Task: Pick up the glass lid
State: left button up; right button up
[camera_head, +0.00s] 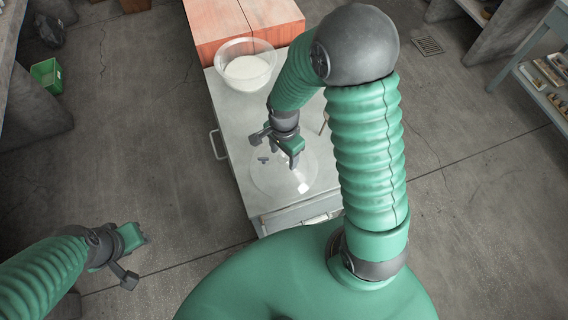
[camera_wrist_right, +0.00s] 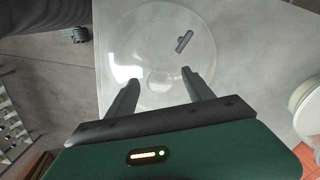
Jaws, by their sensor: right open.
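The glass lid (camera_head: 272,187) is a clear round disc with a small dark handle (camera_head: 263,160). It lies on the grey bench top near the front end. In the right wrist view the lid (camera_wrist_right: 142,40) lies beyond my fingers, and its dark handle (camera_wrist_right: 184,41) stands ahead of the fingertips, toward the right one. My right gripper (camera_head: 276,146) is over the lid, open and empty; its two fingers (camera_wrist_right: 160,75) are spread apart in the wrist view. My left gripper (camera_head: 137,258) is at the lower left, over the floor, away from the bench; its jaw opening is unclear.
A clear bowl with white contents (camera_head: 247,68) stands at the back of the bench (camera_head: 228,112). An orange-brown box surface (camera_head: 222,22) adjoins behind it. A green bin (camera_head: 46,73) is on the floor at left. Shelves (camera_head: 540,75) stand at right.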

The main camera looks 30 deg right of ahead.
jog(key=shift+w+f, duration=0.1)
jog(key=shift+f, duration=0.6)
jog(key=shift+r, duration=0.1)
jog(key=c, duration=0.3)
grip_shut()
dwell(0.4)
